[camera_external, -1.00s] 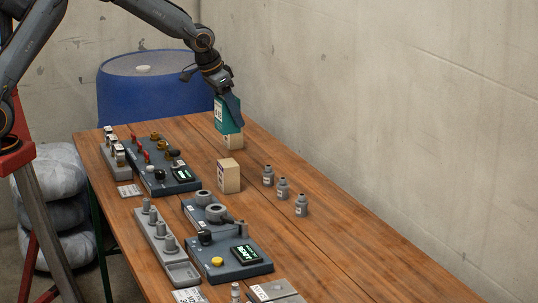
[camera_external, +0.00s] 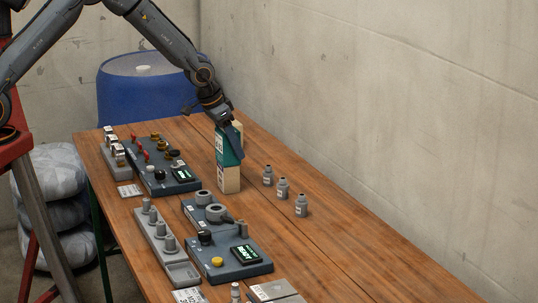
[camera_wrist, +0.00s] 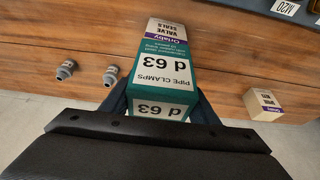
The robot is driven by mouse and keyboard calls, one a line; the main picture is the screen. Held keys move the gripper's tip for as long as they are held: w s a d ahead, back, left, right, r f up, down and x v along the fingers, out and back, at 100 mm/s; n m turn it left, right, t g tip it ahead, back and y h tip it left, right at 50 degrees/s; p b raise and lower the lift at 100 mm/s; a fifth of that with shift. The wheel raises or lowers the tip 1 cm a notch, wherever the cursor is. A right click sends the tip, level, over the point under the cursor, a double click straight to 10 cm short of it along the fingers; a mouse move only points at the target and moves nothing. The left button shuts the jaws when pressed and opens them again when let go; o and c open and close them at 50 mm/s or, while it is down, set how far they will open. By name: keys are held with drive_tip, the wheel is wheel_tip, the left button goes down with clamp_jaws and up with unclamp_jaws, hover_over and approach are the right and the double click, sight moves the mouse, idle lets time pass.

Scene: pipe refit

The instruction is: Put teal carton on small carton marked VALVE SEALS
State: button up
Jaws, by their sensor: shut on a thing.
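The teal carton (camera_external: 227,150), labelled PIPE CLAMPS d 63, is held upright in my gripper (camera_external: 234,138). It also shows in the wrist view (camera_wrist: 161,77) between the fingers. The small carton (camera_external: 229,181) stands on the table directly below the teal carton in the outside view. Its VALVE SEALS lettering shows past the teal carton in the wrist view (camera_wrist: 169,30). The teal carton's lower edge meets or nearly meets the small carton's top; I cannot tell whether they touch. Most of that top is hidden.
Another pale carton (camera_wrist: 263,104) stands on the table, mostly hidden behind my gripper in the outside view. Several small grey bottles (camera_external: 283,188) stand to the right. Dark fixture panels (camera_external: 228,243) lie left and in front. The right side of the wooden table (camera_external: 350,255) is clear.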

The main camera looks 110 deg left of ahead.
drive_tip(key=shift+f, duration=0.1)
drive_tip(key=o, duration=1.2)
drive_tip(key=shift+o, duration=0.2)
drive_tip(key=shift+r, duration=0.25)
drive_tip(key=b+v, duration=0.2)
drive_tip(key=v, duration=0.9)
drive_tip(key=shift+s+d+r, duration=0.15)
drive_tip(key=shift+r, duration=0.15)
